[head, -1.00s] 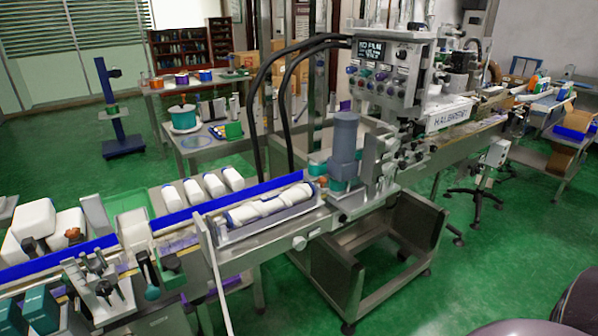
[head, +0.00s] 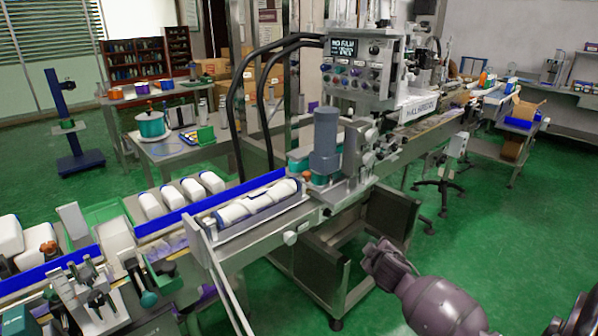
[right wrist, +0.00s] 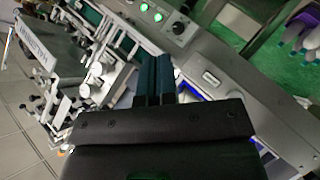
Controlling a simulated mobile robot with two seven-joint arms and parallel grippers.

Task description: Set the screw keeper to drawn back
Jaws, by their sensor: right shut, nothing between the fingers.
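The sleeve applicator's screw section (head: 258,205) shows in the head view as a white scrolled screw lying in a grey trough beside the blue rail. A small white knob (head: 290,238) sits on the front side of the conveyor below the screw. I cannot tell which part is the screw keeper, nor how it is set. My right gripper (head: 376,254) is at the lower right in the head view, in front of the machine and apart from it. In the right wrist view its two dark teal fingers (right wrist: 153,75) are together and empty. My left gripper is not in view.
A grey upright cylinder (head: 325,145) stands at the screw's far end. The control panel (head: 355,70) hangs above, on the machine. A steel stand (head: 340,250) is under the conveyor. Green floor (head: 470,285) is open at the right.

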